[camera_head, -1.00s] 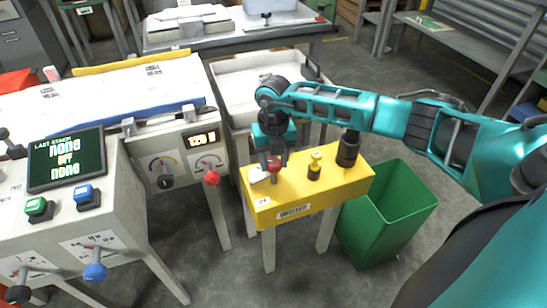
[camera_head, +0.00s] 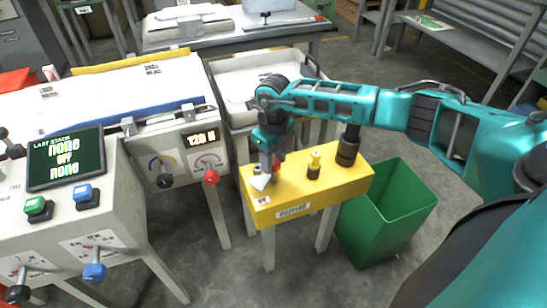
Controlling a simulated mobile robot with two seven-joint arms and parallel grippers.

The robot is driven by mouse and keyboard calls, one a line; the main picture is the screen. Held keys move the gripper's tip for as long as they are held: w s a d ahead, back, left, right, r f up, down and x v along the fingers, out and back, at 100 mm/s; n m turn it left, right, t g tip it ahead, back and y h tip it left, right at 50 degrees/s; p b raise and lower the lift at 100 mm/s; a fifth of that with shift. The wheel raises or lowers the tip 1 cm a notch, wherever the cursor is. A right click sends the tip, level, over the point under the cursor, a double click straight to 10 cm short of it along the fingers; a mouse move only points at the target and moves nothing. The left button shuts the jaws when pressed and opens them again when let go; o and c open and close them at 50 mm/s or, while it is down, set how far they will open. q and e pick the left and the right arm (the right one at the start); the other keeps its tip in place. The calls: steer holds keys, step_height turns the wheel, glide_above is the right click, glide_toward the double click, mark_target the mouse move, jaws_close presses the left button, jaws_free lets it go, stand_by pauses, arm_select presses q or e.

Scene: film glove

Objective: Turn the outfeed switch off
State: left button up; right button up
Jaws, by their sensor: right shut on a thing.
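The yellow box (camera_head: 330,188) stands on pale legs in the middle. Its front label is too blurred to read surely. My right gripper (camera_head: 266,172) points down at the left end of the box top. It is shut on a small control there, which looks like a red-tipped switch (camera_head: 276,160). The gripper hides most of it, so I cannot tell its position. A pale pointed piece (camera_head: 260,182) shows at the fingertips. My left gripper is not in view.
A green bin (camera_head: 388,215) stands on the floor right of the box. At left is a console with a dark screen (camera_head: 66,158), and a machine with a red knob (camera_head: 211,177) and a display reading about 120 (camera_head: 202,138). A pale tray (camera_head: 235,85) lies behind.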

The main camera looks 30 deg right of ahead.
stand_by(0.4)
steer(key=o, duration=1.1)
steer(key=shift+c, duration=0.2)
step_height(320, 180, up, 13)
steer(key=p, duration=0.2)
